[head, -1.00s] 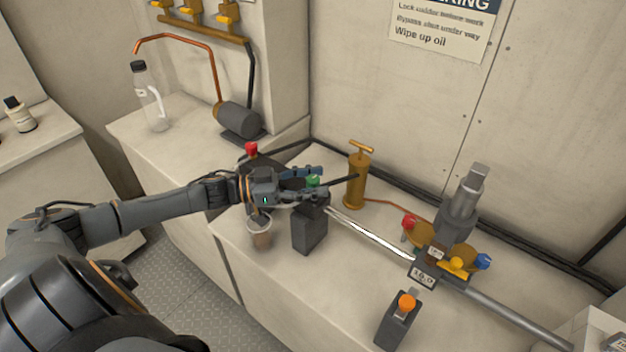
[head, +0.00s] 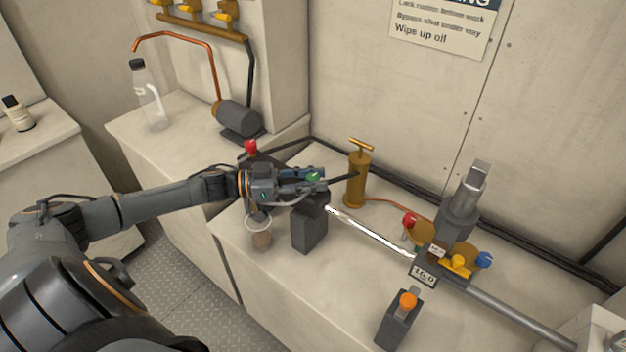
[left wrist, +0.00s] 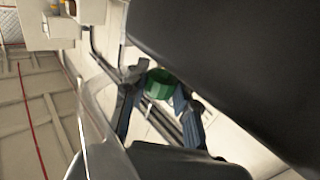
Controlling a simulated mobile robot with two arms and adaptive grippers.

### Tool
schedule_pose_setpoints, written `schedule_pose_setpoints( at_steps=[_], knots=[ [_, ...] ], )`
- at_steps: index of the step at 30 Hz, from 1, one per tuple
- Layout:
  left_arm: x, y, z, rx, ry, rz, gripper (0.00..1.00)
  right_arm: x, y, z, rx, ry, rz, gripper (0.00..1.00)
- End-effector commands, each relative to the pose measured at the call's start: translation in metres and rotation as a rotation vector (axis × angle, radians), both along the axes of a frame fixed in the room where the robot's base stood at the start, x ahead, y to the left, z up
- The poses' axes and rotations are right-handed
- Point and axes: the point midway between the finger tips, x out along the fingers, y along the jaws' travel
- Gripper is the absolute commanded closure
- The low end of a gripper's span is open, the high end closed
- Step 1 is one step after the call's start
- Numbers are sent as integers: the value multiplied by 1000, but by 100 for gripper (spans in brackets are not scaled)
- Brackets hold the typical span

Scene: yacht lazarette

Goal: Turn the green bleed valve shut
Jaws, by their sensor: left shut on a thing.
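The green bleed valve (head: 314,177) is a small green knob at the near end of the steel rod, above a dark grey block (head: 309,232). My left gripper (head: 316,181) reaches in from the left at the knob's height and is shut on it. In the left wrist view the green knob (left wrist: 159,84) sits between the two fingers (left wrist: 160,100). The fingers hide part of the knob in the head view. My right gripper is not in view.
A clear cup (head: 259,232) with brown contents stands below my left gripper. A brass hand pump (head: 357,180) stands just behind the knob. The steel rod (head: 370,232) runs right to red, yellow and blue knobs. An orange-topped block (head: 397,322) stands at the front.

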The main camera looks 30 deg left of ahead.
Motion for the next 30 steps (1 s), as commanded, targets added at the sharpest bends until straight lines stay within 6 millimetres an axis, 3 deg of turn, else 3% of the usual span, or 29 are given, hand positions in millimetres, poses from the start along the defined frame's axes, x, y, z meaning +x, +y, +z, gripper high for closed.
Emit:
schedule_pose_setpoints(
  at_steps=[1,2,5,17,30],
  knots=[
    [0,0,1,0,0,1,100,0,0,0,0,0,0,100],
    [0,0,1,0,0,1,68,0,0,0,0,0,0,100],
    [0,0,1,0,0,1,48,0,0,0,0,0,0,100],
    [-4,5,-1,1,3,2,48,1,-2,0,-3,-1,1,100],
    [-55,66,-2,4,7,2,48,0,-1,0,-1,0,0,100]
  ],
)
